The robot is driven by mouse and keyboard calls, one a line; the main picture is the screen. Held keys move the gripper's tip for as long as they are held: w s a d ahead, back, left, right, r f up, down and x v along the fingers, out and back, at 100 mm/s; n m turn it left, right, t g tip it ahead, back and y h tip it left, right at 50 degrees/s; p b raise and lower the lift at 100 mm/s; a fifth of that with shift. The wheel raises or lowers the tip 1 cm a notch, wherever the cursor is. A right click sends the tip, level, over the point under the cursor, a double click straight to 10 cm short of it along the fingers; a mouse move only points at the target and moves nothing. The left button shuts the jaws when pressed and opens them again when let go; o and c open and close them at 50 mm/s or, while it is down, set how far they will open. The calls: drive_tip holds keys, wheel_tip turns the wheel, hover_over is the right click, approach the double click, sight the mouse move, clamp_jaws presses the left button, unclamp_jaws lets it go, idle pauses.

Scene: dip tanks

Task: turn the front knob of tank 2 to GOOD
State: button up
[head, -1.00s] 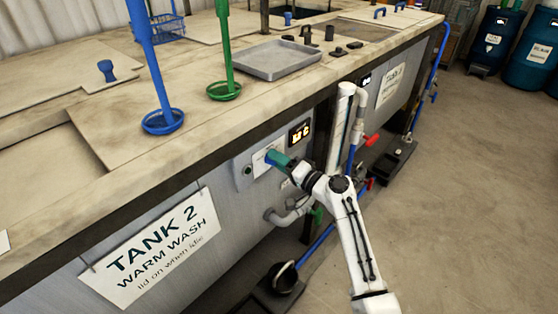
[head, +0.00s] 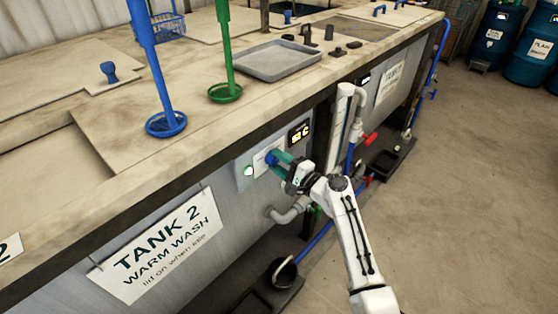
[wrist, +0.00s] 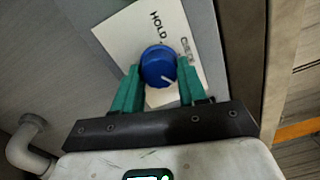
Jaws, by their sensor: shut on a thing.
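Tank 2's front panel (head: 225,170) carries a blue knob (wrist: 158,64) on a white label plate (wrist: 128,36). In the wrist view the plate shows HOLD and a second, partly readable word starting with C; no GOOD can be read. The knob's white pointer mark points to the lower right in that view. My gripper (wrist: 159,74) has its green fingers on either side of the knob, shut on it. In the head view the knob (head: 271,157) shows at the fingertips. A green lamp (head: 248,171) is lit left of the plate.
A small lit display (head: 299,133) sits above right of the knob. The TANK 2 sign (head: 160,247) hangs at left.

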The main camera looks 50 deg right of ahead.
idle(0.5)
drive_tip(key=o, duration=1.1)
drive_tip(key=shift+c, duration=0.2)
drive_tip(key=s+b, duration=0.1)
drive_tip(key=s, duration=1)
drive_tip(key=shift+d+f, duration=0.15)
drive_tip(key=shift+f, duration=0.05)
